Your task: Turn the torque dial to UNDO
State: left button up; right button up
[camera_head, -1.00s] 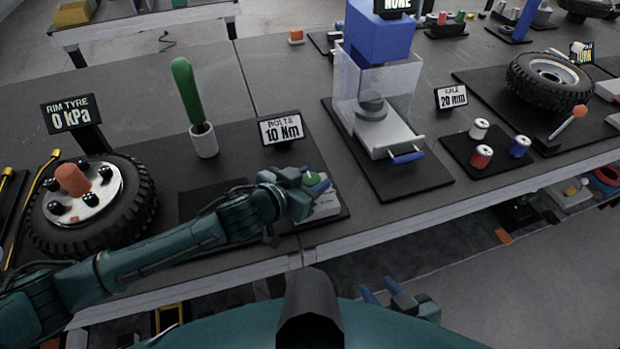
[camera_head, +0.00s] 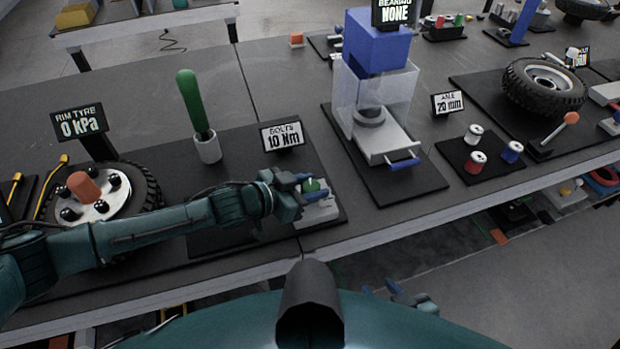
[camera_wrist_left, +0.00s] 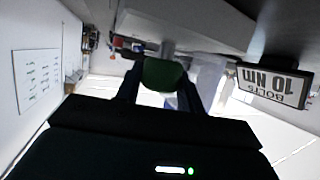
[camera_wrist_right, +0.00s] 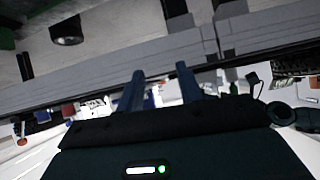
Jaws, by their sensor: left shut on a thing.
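The torque dial is a green knob (camera_head: 311,185) on a light grey block (camera_head: 321,211) near the front edge of the bench. My left gripper (camera_head: 304,186) is at the knob, its fingers on either side of it. In the left wrist view the green knob (camera_wrist_left: 163,74) sits between the two fingers, and the gripper is shut on it. The sign (camera_head: 283,135) behind the dial reads BOLTS 10 Nm. I cannot read an UNDO mark. My right gripper (camera_wrist_right: 158,82) is open and empty, low in front of the bench.
A green-handled tool (camera_head: 193,104) stands in a white cup left of the sign. A tyre with a bolted rim (camera_head: 145,184) lies at the left, partly behind my left arm. A blue press (camera_head: 376,45) with a clear guard stands to the right of the dial.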

pick_arm(q)
jog(key=shift+w+r+m+g+h, duration=0.2)
jog(key=shift+m+g+h, duration=0.25)
jog(key=shift+m, duration=0.25)
jog(key=shift+f+m+g+h, duration=0.15)
jog(key=shift+m+g+h, duration=0.2)
jog(key=shift+m+g, duration=0.5)
jog(key=shift+s+g, duration=0.1)
jog(key=shift+g, duration=0.3)
jog(key=shift+m, duration=0.25)
jog(key=shift+h, duration=0.3)
jog(key=o, duration=0.6)
jog(key=shift+o, duration=1.9)
